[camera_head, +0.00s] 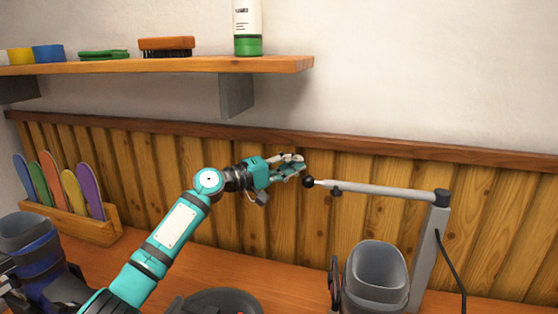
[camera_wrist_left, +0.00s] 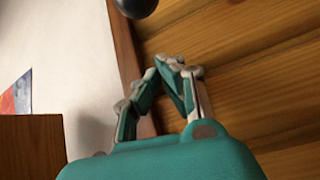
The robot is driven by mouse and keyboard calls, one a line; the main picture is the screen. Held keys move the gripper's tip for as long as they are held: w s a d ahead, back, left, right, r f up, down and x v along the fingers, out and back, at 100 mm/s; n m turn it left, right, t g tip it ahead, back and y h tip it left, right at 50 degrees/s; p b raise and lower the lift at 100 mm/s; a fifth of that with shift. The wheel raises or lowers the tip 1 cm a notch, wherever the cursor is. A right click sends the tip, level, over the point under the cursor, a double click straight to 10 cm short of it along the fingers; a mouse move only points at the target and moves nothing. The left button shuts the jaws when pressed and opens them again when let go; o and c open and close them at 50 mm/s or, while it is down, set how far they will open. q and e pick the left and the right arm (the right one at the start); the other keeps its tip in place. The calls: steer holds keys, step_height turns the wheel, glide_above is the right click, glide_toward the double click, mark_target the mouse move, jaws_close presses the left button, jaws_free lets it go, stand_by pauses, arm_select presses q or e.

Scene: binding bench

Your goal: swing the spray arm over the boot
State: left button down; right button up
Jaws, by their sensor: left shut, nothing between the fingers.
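The spray arm (camera_head: 380,189) is a grey bar that reaches left from the top of a grey post (camera_head: 429,255). A black ball (camera_head: 309,183) sits at its left end. The boot (camera_head: 378,270) is grey and open at the top, standing below the bar and left of the post. My left gripper (camera_head: 302,167) is shut and empty, just up and left of the black ball, apparently apart from it. In the left wrist view the fingertips (camera_wrist_left: 172,62) meet, and the black ball (camera_wrist_left: 136,5) shows at the top edge. My right gripper is not in view.
A shelf (camera_head: 180,65) above holds a brush (camera_head: 166,46) and a white and green bottle (camera_head: 247,28). A wooden rack (camera_head: 85,225) with coloured pieces and a blue boot (camera_head: 35,250) stand at left. A dark round item (camera_head: 224,300) lies at the front. A black cable (camera_head: 450,260) hangs at the post.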

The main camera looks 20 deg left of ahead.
arm_select(q)
steer(key=s, duration=0.1)
steer(key=s+p, duration=0.1)
steer(key=s+d, duration=0.1)
steer(key=shift+s+f, duration=0.1)
steer(key=shift+f, duration=0.25)
